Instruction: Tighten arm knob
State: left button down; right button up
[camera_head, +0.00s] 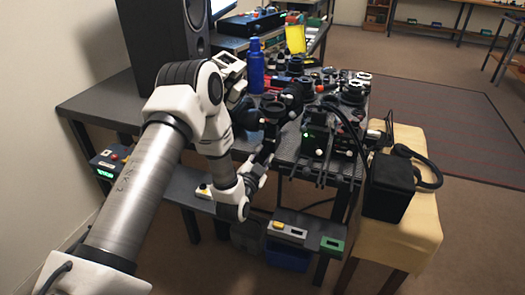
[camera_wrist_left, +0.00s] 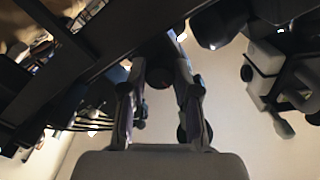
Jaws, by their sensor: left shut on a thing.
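My left arm comes in from the left in the head view, and its gripper (camera_head: 268,150) is at the front edge of the cluttered bench, beside dark lens-rig parts. In the left wrist view the two fingers of the left gripper (camera_wrist_left: 160,80) stand on either side of a small dark round knob (camera_wrist_left: 158,77), which sits under a dark bar (camera_wrist_left: 75,65). The gripper is shut on this knob. In the head view the knob is too small and dark to make out. My right gripper is not in view.
A blue bottle (camera_head: 256,68) and a black speaker (camera_head: 165,38) stand on the bench behind my arm. A black box (camera_head: 389,186) with a cable is on a yellow-topped stand (camera_head: 412,225) at right. Small devices sit on a lower shelf (camera_head: 300,222). Floor at right is open.

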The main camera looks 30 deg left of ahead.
pick_arm(q)
jog(key=shift+m+p, duration=0.55)
jog(key=shift+m, duration=0.45)
jog(key=c, duration=0.8)
grip_release()
jog(key=shift+c, duration=0.2)
jog(key=v, duration=1.2)
